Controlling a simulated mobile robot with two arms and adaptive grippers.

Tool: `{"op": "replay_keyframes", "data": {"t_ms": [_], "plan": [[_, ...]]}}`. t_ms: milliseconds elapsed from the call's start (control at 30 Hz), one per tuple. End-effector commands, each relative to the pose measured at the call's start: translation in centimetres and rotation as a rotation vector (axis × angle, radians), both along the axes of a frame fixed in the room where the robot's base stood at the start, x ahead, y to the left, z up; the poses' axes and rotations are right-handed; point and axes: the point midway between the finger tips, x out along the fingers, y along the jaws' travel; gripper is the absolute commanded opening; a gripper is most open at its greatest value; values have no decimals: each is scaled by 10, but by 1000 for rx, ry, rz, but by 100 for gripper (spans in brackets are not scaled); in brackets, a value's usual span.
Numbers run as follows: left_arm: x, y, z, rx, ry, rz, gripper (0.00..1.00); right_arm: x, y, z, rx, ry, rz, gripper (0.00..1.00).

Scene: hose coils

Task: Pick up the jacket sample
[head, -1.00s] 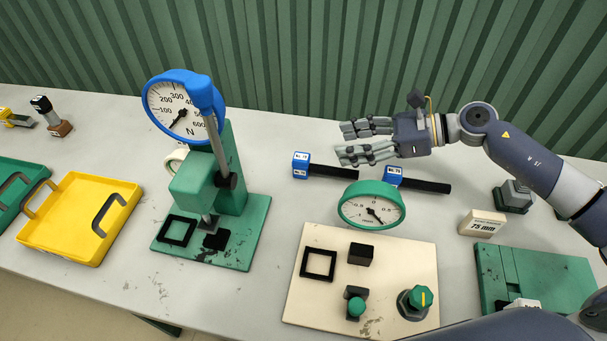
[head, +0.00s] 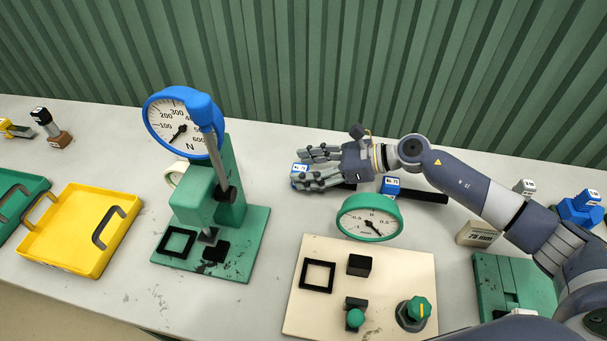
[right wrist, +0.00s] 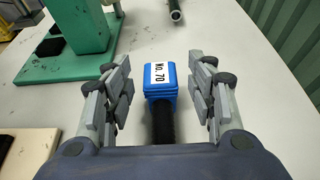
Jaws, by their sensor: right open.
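Two black samples with blue tags lie on the table in the head view; I cannot tell for sure which is the jacket sample. One, with a blue tag reading No. 70 (right wrist: 160,80), lies between the fingers of my right gripper (right wrist: 162,62) in the right wrist view. Its black length runs back under the palm and is partly hidden. In the head view my right gripper (head: 312,167) is open around and above this blue-tagged sample (head: 345,187). The other blue-tagged black sample (head: 420,195) lies to its right. My left gripper is not in view.
A green press with a blue force dial (head: 180,125) stands left of my right gripper. A cream board with a green dial gauge (head: 370,217) is in front. A yellow tray (head: 65,255) lies at left. A 75 mm block (head: 478,233) and green fixture (head: 490,275) are at right.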

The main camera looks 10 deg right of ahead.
Motion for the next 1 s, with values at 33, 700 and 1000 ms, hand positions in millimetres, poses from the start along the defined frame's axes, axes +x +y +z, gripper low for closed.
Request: {"op": "replay_keyframes", "data": {"t_ms": [33, 700, 1000], "plan": [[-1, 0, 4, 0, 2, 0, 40, 2, 5, 0, 1, 0, 1, 52], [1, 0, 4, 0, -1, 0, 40, 5, 10, -4, 1, -3, 0, 0], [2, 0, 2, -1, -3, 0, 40, 5, 10, 7, 0, -7, 2, 0]]}}
